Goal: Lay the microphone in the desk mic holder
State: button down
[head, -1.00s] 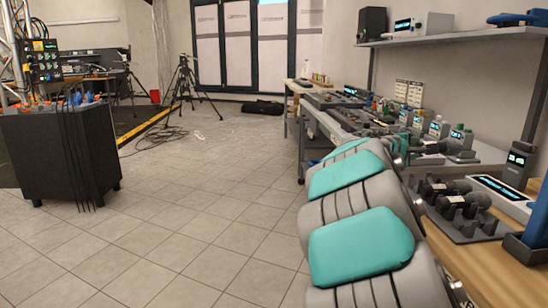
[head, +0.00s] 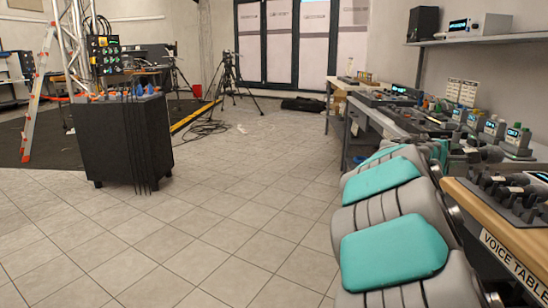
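A dark rack with upright prongs (head: 510,196), which looks like a desk mic holder, stands on the wooden table at the right edge. Dark shapes lie in or beside it; I cannot tell whether any is a microphone. A dark, round-headed object (head: 491,154), possibly a microphone, shows above and behind this table. My gripper (head: 468,156) seems to be beside that object, at the far end of my arm. It is small and blends with the dark things behind, so its fingers and any hold are unclear.
The wooden table (head: 500,222) carries a "VOICE TABLE" label. A long bench (head: 374,122) with several devices runs along the right wall under a shelf (head: 490,42). A black cabinet (head: 121,140) with cables stands left. The tiled floor between is clear.

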jog(key=w+a+f+n+t+y, duration=0.3)
jog(key=w+a+f, duration=0.1)
jog(key=a+f, duration=0.35)
jog(key=w+a+f+n+t+y, duration=0.2)
jog(key=w+a+f+n+y, duration=0.15)
jog(key=a+f, duration=0.35)
jog(key=w+a+f+n+t+y, duration=0.1)
jog(key=w+a+n+y, duration=0.15)
jog(key=a, duration=0.55)
jog(key=w+a+f+n+y, duration=0.15)
jog(key=a+y, duration=0.25)
jog(key=a, duration=0.4)
jog(key=s+f+m+h, duration=0.3)
jog(key=s+h, duration=0.2)
jog(key=s, duration=0.6)
jog(key=shift+s+a, duration=0.2)
jog(key=shift+s, duration=0.05)
jog(key=shift+w+a, duration=0.1)
jog(key=shift+a, duration=0.05)
